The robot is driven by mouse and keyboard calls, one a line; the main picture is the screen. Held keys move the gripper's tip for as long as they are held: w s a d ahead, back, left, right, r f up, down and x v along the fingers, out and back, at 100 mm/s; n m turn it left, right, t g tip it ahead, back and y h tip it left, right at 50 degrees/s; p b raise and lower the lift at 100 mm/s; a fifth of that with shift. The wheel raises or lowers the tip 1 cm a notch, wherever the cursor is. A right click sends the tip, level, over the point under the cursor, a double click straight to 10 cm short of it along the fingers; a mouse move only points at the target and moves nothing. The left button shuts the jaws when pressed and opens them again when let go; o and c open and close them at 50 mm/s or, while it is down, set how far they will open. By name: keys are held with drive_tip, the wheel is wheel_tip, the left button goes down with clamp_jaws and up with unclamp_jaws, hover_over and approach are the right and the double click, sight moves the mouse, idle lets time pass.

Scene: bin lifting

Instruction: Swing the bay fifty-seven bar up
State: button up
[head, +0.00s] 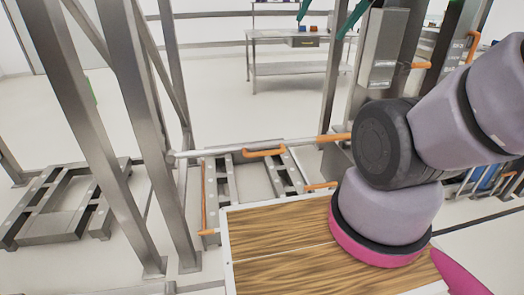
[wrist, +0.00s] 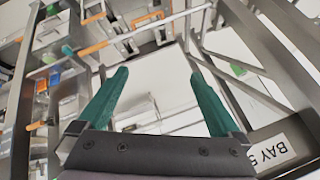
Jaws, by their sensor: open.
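A long silver bar (head: 220,150) lies nearly level between metal posts in the head view, with an orange sleeve (head: 333,138) at its right and an orange handle (head: 263,153) beside its middle. The bar (wrist: 181,17) also crosses the top of the wrist view. A white sign (wrist: 274,152) reads "BAY 5", the rest cut off. My gripper (wrist: 160,74) shows two teal fingers, wide apart with nothing between them. The teal fingers also show at the top of the head view (head: 320,29), above the bar in the picture. No contact with the bar shows.
Slanted metal posts (head: 140,110) stand at the left. A low metal frame (head: 62,200) lies on the floor. A wood-topped surface (head: 275,255) is in front. A metal table (head: 292,70) stands at the back, with open floor before it.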

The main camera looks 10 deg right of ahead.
sight(266, 153)
drive_tip(key=c, duration=0.5)
drive_tip(key=shift+w+f+g, duration=0.15)
drive_tip(key=shift+w+g, duration=0.05)
drive_tip(key=shift+g, duration=0.1)
drive_tip(key=shift+c, duration=0.9)
drive_tip(key=w+a+f+m+g+y, duration=0.2)
drive_tip(key=w+f+m+g+y, duration=0.3)
drive_tip(key=w+f+m, duration=0.65)
drive_tip(key=w+a+f+m+g+y, duration=0.15)
drive_tip(key=w+f+m+y, duration=0.55)
drive_tip(key=f, duration=0.7)
drive_tip(key=w+d+f+m+t, duration=0.25)
drive_tip(key=f+m+t, duration=0.45)
drive_tip(key=f+m, duration=0.5)
drive_tip(key=w+d+f+m+t, duration=0.3)
drive_tip(key=f+m+t, duration=0.5)
drive_tip(key=f, duration=0.8)
drive_tip(key=shift+m+g, duration=0.35)
drive_tip(key=shift+g, duration=0.3)
drive_tip(key=x, duration=0.9)
drive_tip(key=shift+s+a+f, duration=0.1)
drive_tip(key=shift+s+a, duration=0.15)
drive_tip(key=shift+a, duration=0.1)
clamp_jaws()
